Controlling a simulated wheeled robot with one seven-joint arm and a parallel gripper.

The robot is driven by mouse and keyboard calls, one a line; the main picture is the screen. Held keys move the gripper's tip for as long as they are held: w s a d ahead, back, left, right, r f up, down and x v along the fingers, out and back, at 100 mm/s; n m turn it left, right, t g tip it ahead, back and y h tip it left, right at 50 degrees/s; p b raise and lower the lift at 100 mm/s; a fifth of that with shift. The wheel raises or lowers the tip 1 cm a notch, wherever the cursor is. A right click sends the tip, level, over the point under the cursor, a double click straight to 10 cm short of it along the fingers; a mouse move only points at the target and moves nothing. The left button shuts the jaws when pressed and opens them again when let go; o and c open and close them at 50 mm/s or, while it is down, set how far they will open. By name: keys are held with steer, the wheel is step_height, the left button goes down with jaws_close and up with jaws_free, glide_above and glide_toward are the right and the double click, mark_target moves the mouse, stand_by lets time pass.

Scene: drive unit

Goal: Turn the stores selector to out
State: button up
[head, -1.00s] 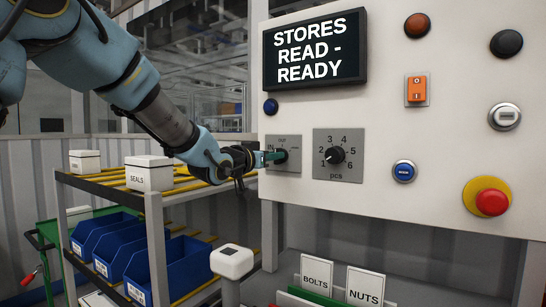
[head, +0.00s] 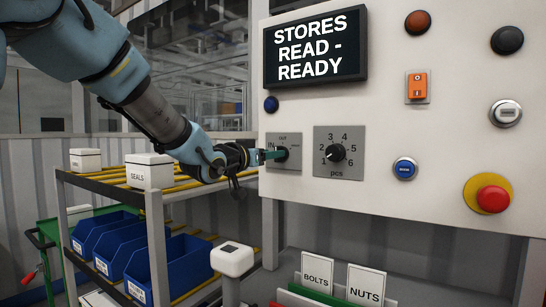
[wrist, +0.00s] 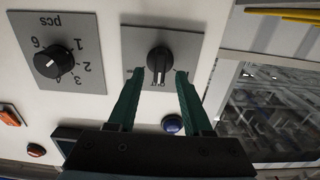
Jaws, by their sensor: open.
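The stores selector is a black knob (wrist: 158,61) on a grey plate (head: 292,165), left of the pcs dial on the white panel. In the wrist view, which is upside down, its bar stands upright in the picture and seems to point at the OUT mark. My gripper (wrist: 155,73) is open, with one green finger on each side of the knob. I cannot tell whether either finger touches it.
A blue button (head: 271,104) sits above the selector, under the STORES READ - READY screen (head: 315,48). A red emergency button (head: 492,199) is far right. A rack with blue bins (head: 165,269) stands below left.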

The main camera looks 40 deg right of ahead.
steer(key=b+v, duration=0.1)
steer(key=v, duration=0.7)
steer(key=shift+a+b, duration=0.4)
steer(key=shift+s, duration=0.15)
